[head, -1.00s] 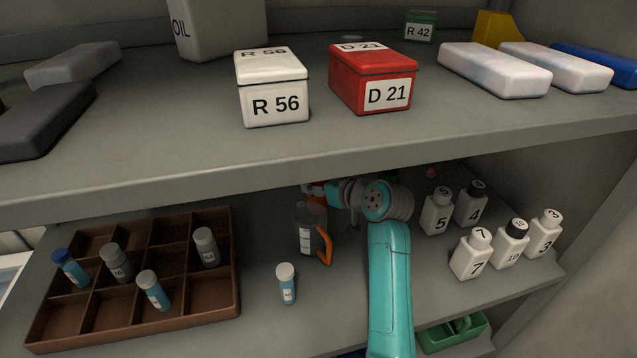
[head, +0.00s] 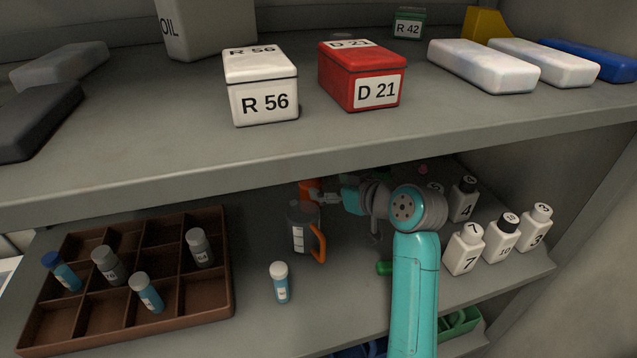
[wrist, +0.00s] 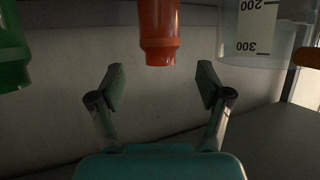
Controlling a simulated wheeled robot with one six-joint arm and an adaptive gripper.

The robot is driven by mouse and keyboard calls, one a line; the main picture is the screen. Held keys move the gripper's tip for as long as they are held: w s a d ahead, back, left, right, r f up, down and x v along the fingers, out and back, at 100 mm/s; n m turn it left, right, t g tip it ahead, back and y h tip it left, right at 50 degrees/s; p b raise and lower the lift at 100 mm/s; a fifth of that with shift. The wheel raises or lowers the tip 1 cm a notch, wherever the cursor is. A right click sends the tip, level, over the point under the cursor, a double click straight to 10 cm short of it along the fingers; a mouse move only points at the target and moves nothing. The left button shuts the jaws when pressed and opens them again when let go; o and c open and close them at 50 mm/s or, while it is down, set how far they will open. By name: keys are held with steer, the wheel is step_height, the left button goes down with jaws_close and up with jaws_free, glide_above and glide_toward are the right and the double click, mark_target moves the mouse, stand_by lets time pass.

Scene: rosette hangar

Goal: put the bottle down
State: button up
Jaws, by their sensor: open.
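An orange bottle (head: 309,187) is on the lower shelf, partly hidden behind a clear jug. In the wrist view the orange bottle (wrist: 158,32) is ahead of my gripper, centred between the fingers, with its far end cut off by the frame edge. My gripper (wrist: 161,85) is open, with an empty gap between the fingertips. In the head view my gripper (head: 328,198) is just right of the orange bottle, and small there. The fingers look clear of the bottle.
The jug (head: 298,222) with an orange handle stands close by; it also shows in the wrist view (wrist: 257,30). A green object (wrist: 12,50) is at the wrist view's left. White numbered bottles (head: 464,248) stand right of my arm. A brown divided tray (head: 226,290) and a vial (head: 281,284) are left. The upper shelf (head: 300,150) overhangs.

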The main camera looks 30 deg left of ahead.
steer(key=shift+v, duration=2)
